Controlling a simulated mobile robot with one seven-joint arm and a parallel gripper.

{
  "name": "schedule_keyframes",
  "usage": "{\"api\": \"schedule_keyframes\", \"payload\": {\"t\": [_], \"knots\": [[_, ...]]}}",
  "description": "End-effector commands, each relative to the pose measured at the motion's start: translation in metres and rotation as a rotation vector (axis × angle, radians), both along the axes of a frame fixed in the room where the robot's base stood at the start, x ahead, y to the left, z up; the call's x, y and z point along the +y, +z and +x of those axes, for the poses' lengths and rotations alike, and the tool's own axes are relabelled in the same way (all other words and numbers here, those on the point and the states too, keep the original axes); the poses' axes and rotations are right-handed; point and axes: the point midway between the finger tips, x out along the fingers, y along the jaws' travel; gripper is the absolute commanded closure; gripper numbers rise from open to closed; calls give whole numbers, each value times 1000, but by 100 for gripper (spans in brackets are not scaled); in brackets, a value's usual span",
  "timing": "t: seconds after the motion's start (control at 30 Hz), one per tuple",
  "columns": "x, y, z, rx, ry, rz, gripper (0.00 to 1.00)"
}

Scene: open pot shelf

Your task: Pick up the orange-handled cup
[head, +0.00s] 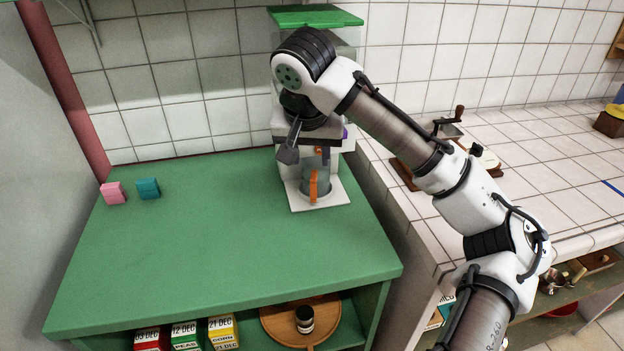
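The orange-handled cup (314,186) stands upright on the white base (335,196) of a green-topped dispenser at the back right of the green counter. Its body looks grey and clear, and its orange handle faces the camera. My gripper (306,156) is above the cup, in front of the dispenser, with its fingers pointing down. One dark finger shows clearly at the left, and the other is partly lost against the dispenser. The fingers look apart, with nothing seen between them as held. The gap between fingertips and cup is hard to judge.
The dispenser's green top (315,16) rises behind my arm. A pink block (113,193) and a teal block (148,188) sit at the counter's back left. The middle of the green counter (225,240) is clear. A white tiled counter (540,170) with a hand grinder (448,122) lies to the right.

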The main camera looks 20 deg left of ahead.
Motion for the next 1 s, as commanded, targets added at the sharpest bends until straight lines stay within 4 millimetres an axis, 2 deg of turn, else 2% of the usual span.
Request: {"api": "schedule_keyframes", "payload": {"t": [0.1, 0.2, 0.47, 0.7, 0.8, 1.0], "knots": [[1, -22, 9, 0, -2, -1, 61], [3, -36, 14, 0, 0, -1, 61], [4, -54, 20, -2, -1, -1, 61], [6, -88, 29, -2, 0, 1, 61], [6, -95, 31, -2, 0, 1, 61], [7, -97, 32, -4, 1, 2, 61]]}}
